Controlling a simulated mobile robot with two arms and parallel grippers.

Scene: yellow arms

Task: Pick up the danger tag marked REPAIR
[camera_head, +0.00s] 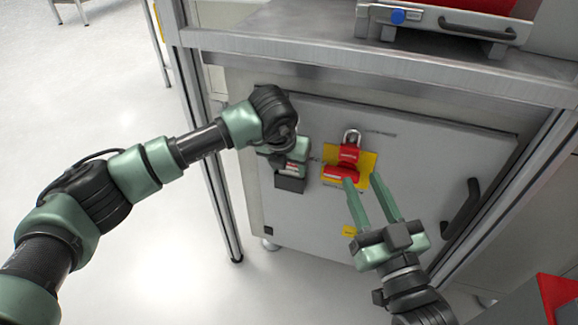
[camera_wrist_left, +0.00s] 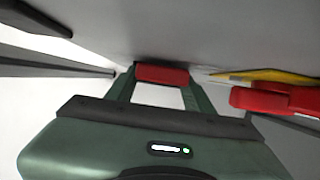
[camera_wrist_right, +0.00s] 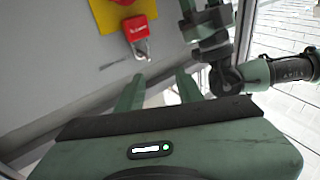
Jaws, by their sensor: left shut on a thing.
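My left gripper (camera_head: 286,162) is at the cabinet front, by a dark grey holder (camera_head: 290,184). It is shut on a red tag (camera_wrist_left: 162,74), which spans between its fingertips in the left wrist view.
A red padlock (camera_head: 349,152) with a metal shackle is on the yellow plate, right of the holder. The grey cabinet door (camera_head: 440,150) has a black handle (camera_head: 462,207). A metal worktop (camera_head: 300,40) overhangs it. Open floor lies left.

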